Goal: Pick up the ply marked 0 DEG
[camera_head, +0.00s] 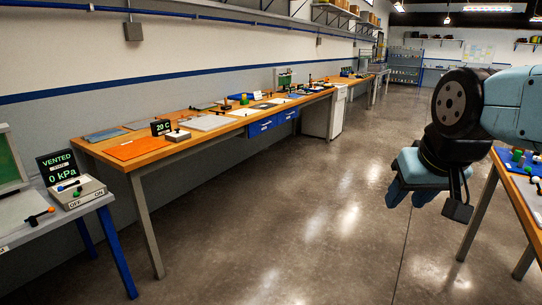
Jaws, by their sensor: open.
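No ply with a readable 0 DEG mark shows in the head view. Several flat sheets lie on the long wooden bench (165,150) at the left: an orange sheet (135,148), a grey sheet (206,122) and darker grey sheets (104,134) behind. Any marks on them are too small to read, so I cannot tell which, if any, is the 0 DEG ply. My gripper (408,203) hangs at the right above the open floor, far from these sheets. Its blue fingers point down, and it is open with nothing seen in it.
A grey table (30,235) at the near left holds a VENTED 0 kPa display (60,168) and an OFF/ON switch box (79,193). A 20 C display (161,127) stands on the long bench. Another bench (518,205) stands at the right edge. The floor between is clear.

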